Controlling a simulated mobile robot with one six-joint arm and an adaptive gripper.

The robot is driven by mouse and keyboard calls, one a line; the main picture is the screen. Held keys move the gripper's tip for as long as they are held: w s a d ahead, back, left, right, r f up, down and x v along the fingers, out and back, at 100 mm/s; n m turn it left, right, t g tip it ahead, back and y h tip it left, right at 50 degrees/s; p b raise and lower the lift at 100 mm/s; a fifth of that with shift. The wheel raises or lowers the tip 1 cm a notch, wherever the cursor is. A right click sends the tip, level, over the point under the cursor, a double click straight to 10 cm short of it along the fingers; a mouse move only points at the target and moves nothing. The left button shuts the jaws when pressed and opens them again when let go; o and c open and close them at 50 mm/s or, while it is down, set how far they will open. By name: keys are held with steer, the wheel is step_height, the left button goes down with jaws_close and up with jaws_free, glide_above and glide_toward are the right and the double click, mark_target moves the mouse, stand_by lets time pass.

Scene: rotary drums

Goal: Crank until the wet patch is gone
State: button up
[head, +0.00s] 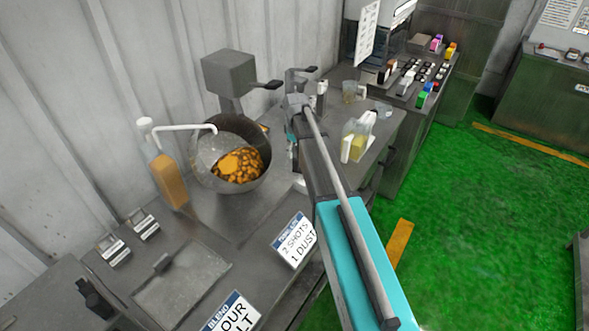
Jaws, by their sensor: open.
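A round metal drum (210,172) is tilted with its mouth toward me. Brown and orange lumps (238,172) lie in its lower part. A brighter orange patch (229,163) shows on top of them; I cannot tell for sure that it is wet. A grey box (228,72) on a post stands behind the drum, with a dark handle (268,85) sticking out to the right. My gripper (301,77) is open, just right of that handle, with a small gap in the picture. My arm hides part of the bench and the gripper's details.
A bottle of orange liquid (168,180) stands left of the drum, its white spout reaching over the mouth. A yellowish container (357,138) and clear cups stand right of my arm. Cards (294,240) hang at the bench's front. Green floor lies open at right.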

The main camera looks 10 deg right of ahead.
mark_target(295, 160)
steer(key=shift+f+b, duration=3.1)
steer(key=shift+f, duration=0.3)
jaws_close()
steer(key=shift+a, duration=0.3)
steer(key=shift+d, duration=0.2)
steer(key=shift+a, duration=0.15)
